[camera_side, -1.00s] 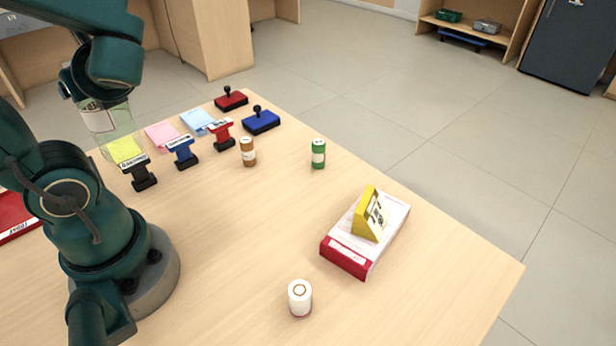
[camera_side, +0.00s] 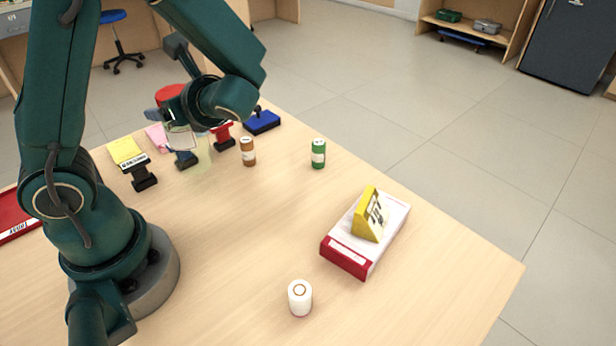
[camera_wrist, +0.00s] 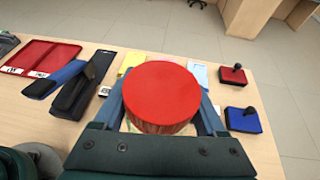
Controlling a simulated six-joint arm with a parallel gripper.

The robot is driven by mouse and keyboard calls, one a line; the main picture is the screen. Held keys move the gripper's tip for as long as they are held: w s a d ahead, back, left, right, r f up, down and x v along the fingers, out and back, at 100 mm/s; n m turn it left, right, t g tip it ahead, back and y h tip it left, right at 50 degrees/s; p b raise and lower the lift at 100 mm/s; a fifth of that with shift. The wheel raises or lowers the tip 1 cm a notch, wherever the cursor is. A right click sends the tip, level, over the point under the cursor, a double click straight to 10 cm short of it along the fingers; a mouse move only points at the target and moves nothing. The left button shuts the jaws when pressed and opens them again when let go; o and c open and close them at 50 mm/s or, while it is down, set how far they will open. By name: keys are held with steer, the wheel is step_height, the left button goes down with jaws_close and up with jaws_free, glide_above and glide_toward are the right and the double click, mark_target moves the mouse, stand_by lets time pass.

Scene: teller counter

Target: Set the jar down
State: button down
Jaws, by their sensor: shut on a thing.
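The jar is a clear, pale vessel with a red lid; the lid shows in the side view (camera_side: 170,93) and fills the middle of the wrist view (camera_wrist: 162,92). My gripper (camera_wrist: 162,118) is shut on the jar, one finger on each side just below the lid. In the side view the jar hangs in front of the row of stamps, and it seems to be above the counter. Its lower part is see-through and faint there, so its exact height is hard to tell.
Black (camera_side: 143,178), blue and red (camera_side: 222,134) stamps stand beside the jar. Brown (camera_side: 248,152) and green (camera_side: 318,154) bottles stand to its right. A white cylinder (camera_side: 300,298) and a yellow sign (camera_side: 368,215) on a red-white box are nearer. The counter's middle (camera_side: 240,230) is clear.

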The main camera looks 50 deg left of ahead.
steer(key=shift+w+f, duration=0.1)
steer(key=shift+f, duration=1.95)
steer(key=shift+f, duration=0.1)
jaws_free()
steer(key=shift+w+d+r, duration=0.1)
steer(key=shift+d+r, duration=0.1)
steer(key=shift+d, duration=0.1)
steer(key=s+d+r+n+t+h, duration=0.1)
steer(key=d+r+n+t+h, duration=0.2)
steer(key=d+n+h, duration=0.3)
steer(key=s+d+r+n+t+h, duration=0.1)
steer(key=d+r+n+t+h, duration=0.2)
steer(key=d+n+h, duration=0.4)
steer(key=d+n+t, duration=0.1)
steer(key=d+n, duration=0.2)
steer(key=d, duration=0.2)
steer(key=shift+s+d+r+n, duration=0.2)
steer(key=shift+s+r+n, duration=0.1)
